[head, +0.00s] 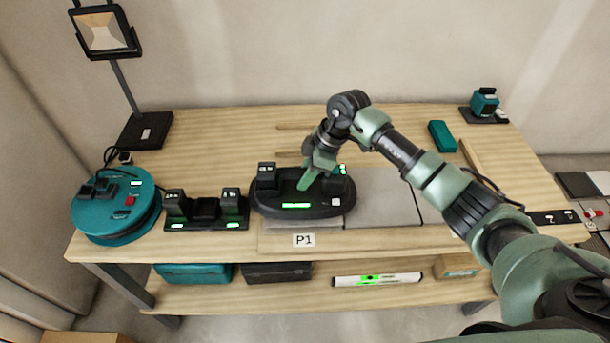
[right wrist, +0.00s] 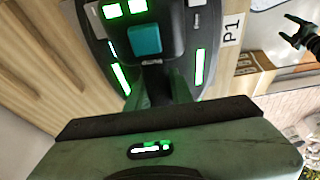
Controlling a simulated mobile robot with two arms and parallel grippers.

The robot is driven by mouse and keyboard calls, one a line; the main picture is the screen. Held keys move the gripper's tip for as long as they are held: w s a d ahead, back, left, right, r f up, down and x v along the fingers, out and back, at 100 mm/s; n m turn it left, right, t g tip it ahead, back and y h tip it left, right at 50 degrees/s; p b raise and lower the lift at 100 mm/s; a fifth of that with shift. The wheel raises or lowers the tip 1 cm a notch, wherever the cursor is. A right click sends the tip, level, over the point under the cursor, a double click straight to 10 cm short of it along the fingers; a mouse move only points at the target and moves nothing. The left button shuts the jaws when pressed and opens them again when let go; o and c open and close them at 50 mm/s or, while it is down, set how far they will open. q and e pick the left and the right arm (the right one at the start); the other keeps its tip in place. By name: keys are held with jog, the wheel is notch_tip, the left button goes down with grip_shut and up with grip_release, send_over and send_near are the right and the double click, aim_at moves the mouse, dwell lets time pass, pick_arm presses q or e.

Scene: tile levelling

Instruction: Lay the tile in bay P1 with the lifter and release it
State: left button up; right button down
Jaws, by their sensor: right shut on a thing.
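The lifter (head: 265,205) is a black oval body with green lights, over the bay marked by the P1 label (head: 303,240). My right gripper (head: 318,168) is shut on the lifter's grip from above. In the right wrist view the lifter (right wrist: 178,75) fills the upper middle, with lit green bars, and the P1 label (right wrist: 232,30) is beside it. A thin grey edge shows under the lifter's front; most of any tile there is hidden, and I cannot tell whether it is seated. My left gripper (right wrist: 287,30) shows only in the right wrist view, its dark fingers apart.
Grey tiles (head: 385,200) lie right of the lifter. A teal block (head: 442,137) lies at the back right. The lower shelf holds a spirit level (head: 345,281) and boxes.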

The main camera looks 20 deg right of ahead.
jog(key=shift+f, duration=0.25)
dwell(1.0)
jog(key=c, duration=1.2)
grip_release()
jog(key=shift+o, duration=0.2)
jog(key=shift+s+f, duration=0.2)
jog(key=shift+f, duration=0.15)
jog(key=b+v, duration=0.1)
jog(key=v, duration=0.7)
jog(key=shift+w+a+r+b, duration=0.1)
jog(key=shift+w+r+b, duration=0.1)
jog(key=shift+b, duration=0.1)
